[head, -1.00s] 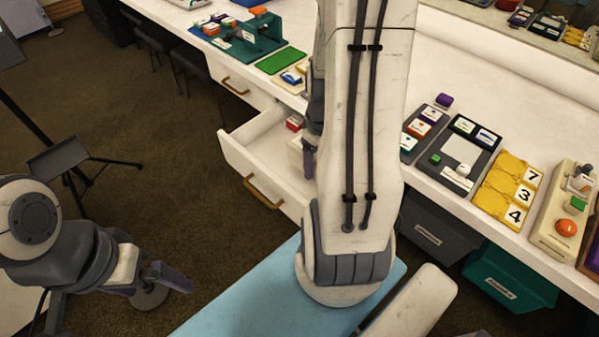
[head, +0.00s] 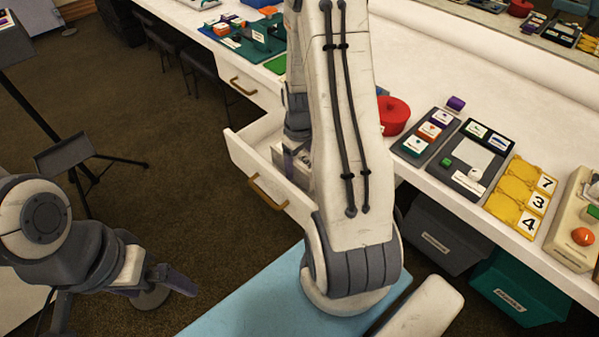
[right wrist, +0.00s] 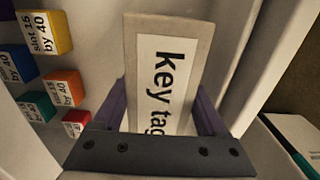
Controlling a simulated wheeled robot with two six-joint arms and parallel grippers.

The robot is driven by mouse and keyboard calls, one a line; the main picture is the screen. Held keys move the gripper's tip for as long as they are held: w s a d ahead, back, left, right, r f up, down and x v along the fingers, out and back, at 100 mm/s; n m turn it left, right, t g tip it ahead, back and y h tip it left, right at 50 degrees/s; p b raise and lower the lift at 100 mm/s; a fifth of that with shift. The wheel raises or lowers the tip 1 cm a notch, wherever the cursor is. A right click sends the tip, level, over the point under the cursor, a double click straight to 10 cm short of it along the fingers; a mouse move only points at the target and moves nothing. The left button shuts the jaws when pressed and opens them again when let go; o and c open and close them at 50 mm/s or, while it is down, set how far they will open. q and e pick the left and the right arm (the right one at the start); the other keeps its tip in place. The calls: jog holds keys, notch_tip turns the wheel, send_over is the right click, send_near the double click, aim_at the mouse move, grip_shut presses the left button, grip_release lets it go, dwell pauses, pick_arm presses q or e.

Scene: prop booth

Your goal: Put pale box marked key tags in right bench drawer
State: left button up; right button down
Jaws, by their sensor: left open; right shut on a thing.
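The pale box marked key tags (right wrist: 163,75) is between the purple fingers of my right gripper (right wrist: 160,108) in the right wrist view, its label facing the camera. My right gripper is shut on it. In the head view my right gripper (head: 294,160) is over or inside the open bench drawer (head: 243,157), partly hidden behind my right forearm. I cannot tell whether the box touches the drawer floor. My left gripper (head: 170,281) is open and empty at the lower left, away from the bench.
Several coloured blocks, among them a yellow block (right wrist: 45,33) and a red block (right wrist: 75,122), lie left of the box in the right wrist view. The white bench top holds a red round thing (head: 393,115), a dark tray (head: 470,160) and yellow number plates (head: 520,195). Bins stand below.

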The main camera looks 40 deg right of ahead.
aim_at(299, 156)
jog(key=shift+f, duration=1.65)
jog(key=shift+b, duration=0.3)
jog(key=shift+f, duration=0.2)
grip_release()
jog(key=shift+r, duration=0.1)
notch_tip(299, 156, up, 12)
jog(key=shift+r+p, duration=0.15)
jog(key=shift+p, duration=1.1)
